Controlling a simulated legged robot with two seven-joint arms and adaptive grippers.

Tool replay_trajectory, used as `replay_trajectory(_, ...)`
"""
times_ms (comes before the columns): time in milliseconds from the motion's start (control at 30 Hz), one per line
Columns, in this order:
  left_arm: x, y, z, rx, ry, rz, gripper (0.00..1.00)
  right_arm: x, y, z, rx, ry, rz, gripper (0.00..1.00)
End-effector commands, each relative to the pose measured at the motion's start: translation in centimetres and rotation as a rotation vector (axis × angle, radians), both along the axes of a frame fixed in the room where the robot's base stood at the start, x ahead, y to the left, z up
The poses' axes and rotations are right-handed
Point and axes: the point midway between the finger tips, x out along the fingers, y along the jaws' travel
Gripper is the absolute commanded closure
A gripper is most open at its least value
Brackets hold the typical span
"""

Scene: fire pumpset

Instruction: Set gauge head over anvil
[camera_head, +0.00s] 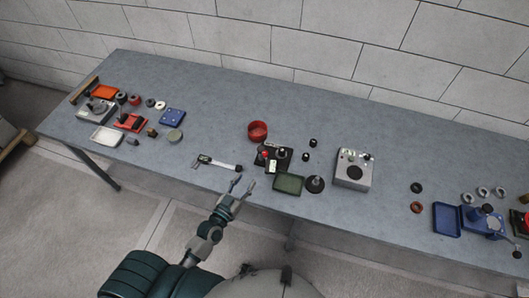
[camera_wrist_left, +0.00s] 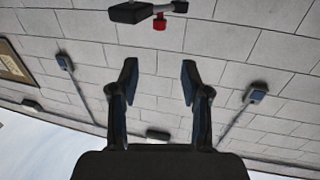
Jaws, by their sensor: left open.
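My left gripper (camera_head: 243,185) is open and empty, close to the table's front edge, just left of the green tray. In the left wrist view its two fingers (camera_wrist_left: 158,80) are spread with nothing between them. A black base with a red part (camera_head: 267,157) and upright pieces stands right of and behind it. A dark round base with a short post (camera_head: 316,184) stands right of the tray. I cannot tell which of these small parts is the gauge head or the anvil. The left wrist view shows a black and metal piece with a red knob (camera_wrist_left: 160,21) at its top edge.
A caliper (camera_head: 218,163) lies beside the gripper. A green tray (camera_head: 289,184), red bowl (camera_head: 258,130), black knobs (camera_head: 314,142) and grey box (camera_head: 354,168) are nearby. Other parts crowd both table ends. The table (camera_head: 210,105) is bare behind the caliper.

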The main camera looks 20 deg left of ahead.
Motion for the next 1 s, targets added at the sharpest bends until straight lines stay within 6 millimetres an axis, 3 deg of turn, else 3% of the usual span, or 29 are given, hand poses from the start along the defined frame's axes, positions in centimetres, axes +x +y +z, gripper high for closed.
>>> replay_trajectory(300,7.6,-1.9,0.2,-0.003,-0.002,0.0,0.53,0.0,0.0,0.7,-0.001,0.0,0.0,0.44)
replay_trajectory(500,11.6,-3.0,0.1,-0.001,-0.001,-0.001,0.53,0.0,-0.1,0.8,-0.001,0.0,0.001,0.44)
replay_trajectory(700,13.8,-3.5,0.0,-0.001,0.001,-0.001,0.53,0.0,-0.2,0.7,-0.002,0.0,0.001,0.44)
replay_trajectory(1000,14.4,-3.7,0.0,0.0,0.001,-0.001,0.53,0.0,-0.3,0.7,-0.004,-0.001,0.001,0.44)
